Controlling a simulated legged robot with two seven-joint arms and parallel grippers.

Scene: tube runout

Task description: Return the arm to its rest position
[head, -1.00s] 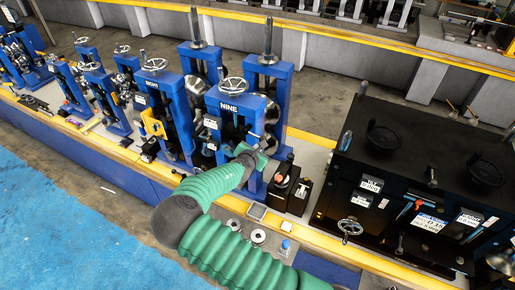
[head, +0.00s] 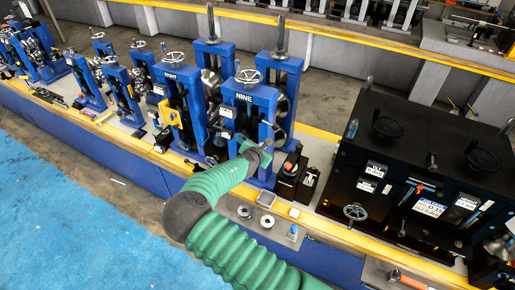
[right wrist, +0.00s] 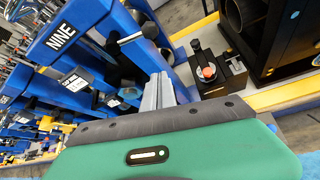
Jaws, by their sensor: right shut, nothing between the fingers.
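My right arm in its green sleeve (head: 225,180) reaches from the bottom of the head view toward the blue stand marked NINE (head: 243,97). My right gripper (head: 266,147) is at the front of that stand, low beside its right post. In the right wrist view the two grey fingers (right wrist: 158,92) are together, with nothing between them. They point toward the blue post; whether they touch it cannot be told. My left gripper is in neither view.
A black box with a red button (head: 290,163) stands right of the gripper. A large black machine (head: 400,170) is farther right. More blue stands (head: 180,100) run left. Small rings (head: 266,221) lie on the front ledge. Blue floor (head: 60,220) at the left is clear.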

